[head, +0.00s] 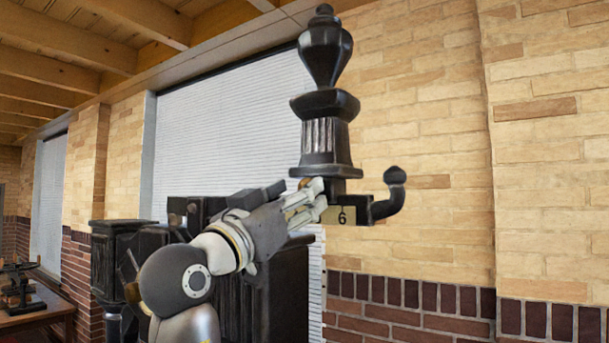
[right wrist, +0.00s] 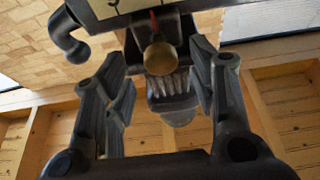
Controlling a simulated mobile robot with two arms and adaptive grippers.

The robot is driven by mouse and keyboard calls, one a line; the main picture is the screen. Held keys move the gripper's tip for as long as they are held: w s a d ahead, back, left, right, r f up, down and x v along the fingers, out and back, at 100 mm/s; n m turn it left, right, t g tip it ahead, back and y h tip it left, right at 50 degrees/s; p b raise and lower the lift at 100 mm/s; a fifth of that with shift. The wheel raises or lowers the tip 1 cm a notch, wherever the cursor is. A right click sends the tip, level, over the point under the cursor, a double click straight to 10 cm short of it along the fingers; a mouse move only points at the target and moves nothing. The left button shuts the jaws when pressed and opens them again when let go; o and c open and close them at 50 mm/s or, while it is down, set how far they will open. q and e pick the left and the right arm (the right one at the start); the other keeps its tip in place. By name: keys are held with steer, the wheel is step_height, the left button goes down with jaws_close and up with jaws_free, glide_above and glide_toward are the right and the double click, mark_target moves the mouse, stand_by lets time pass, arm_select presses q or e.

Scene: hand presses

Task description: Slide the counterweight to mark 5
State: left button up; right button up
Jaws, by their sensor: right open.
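The counterweight (head: 325,100) is a tall black urn-like piece with a fluted middle, standing upright on the beam near its right end. A pale plate (head: 347,218) on the beam shows a 6 just below it. My right gripper (head: 318,200) is at the counterweight's foot, its arm rising from the lower left. In the right wrist view the picture is upside down; the open fingers (right wrist: 160,85) stand either side of the counterweight's fluted part (right wrist: 178,84). A brass knob (right wrist: 160,58) and red pointer (right wrist: 154,20) show there. My left gripper is out of view.
A black upturned hook (head: 390,195) ends the beam on the right. The dark press body (head: 285,285) stands behind my arm. A brick wall and a white shutter are behind. A small table (head: 40,312) is at far left.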

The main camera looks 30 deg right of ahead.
steer(key=shift+p+x, duration=0.6)
steer(key=shift+x, duration=1)
steer(key=shift+a, duration=0.1)
jaws_close()
